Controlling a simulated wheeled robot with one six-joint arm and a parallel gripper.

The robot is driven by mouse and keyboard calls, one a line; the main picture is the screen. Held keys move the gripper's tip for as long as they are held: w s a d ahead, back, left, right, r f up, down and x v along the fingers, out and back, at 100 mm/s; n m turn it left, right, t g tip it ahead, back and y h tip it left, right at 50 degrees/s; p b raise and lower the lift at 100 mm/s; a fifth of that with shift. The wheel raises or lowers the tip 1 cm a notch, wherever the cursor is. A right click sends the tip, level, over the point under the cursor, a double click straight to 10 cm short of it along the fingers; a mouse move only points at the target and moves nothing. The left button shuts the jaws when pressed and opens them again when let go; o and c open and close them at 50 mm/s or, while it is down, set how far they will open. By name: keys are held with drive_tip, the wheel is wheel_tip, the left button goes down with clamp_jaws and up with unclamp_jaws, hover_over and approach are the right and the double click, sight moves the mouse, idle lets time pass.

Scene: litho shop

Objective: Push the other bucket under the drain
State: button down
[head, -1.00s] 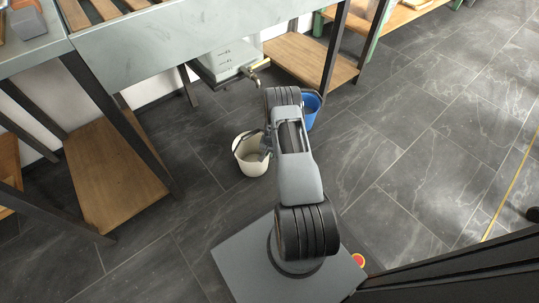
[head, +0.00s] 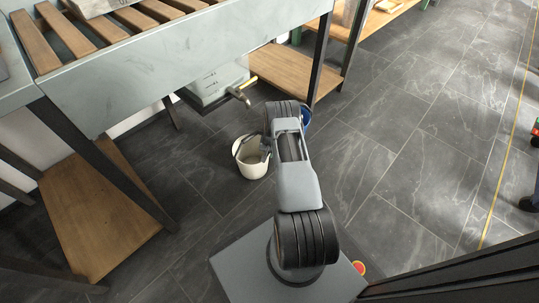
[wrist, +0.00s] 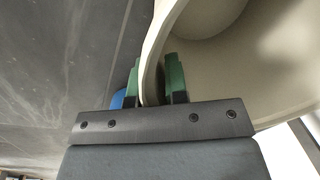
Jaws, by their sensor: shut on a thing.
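The off-white bucket (head: 250,166) stands upright in front of the tank, just left of my arm in the head view. My gripper (head: 266,151) is at its right rim. In the wrist view the green fingers of my gripper (wrist: 155,78) are shut with the wall of the off-white bucket (wrist: 200,60) between them. The drain tap (head: 239,95) sticks out from the pale tank under the sink, beyond the off-white bucket and apart from it. The blue bucket (head: 306,117) is mostly hidden behind my arm; a sliver of blue shows in the wrist view (wrist: 117,98).
The long grey sink (head: 180,55) with wooden slats stands above the tank (head: 217,84). Dark table legs (head: 320,60) and low wooden shelves (head: 100,215) flank the space. The dark tile floor (head: 400,120) to the right is open, with a yellow line (head: 510,150).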

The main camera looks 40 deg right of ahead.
drive_tip(key=shift+w+d, duration=0.45)
drive_tip(key=shift+d, duration=0.15)
drive_tip(key=c, duration=1.1)
unclamp_jaws()
drive_tip(key=shift+o, duration=0.2)
wheel_tip(320, 180, up, 14)
drive_tip(key=p, duration=0.6)
drive_tip(key=shift+s+d+f, duration=0.15)
drive_tip(key=shift+s+d, duration=0.25)
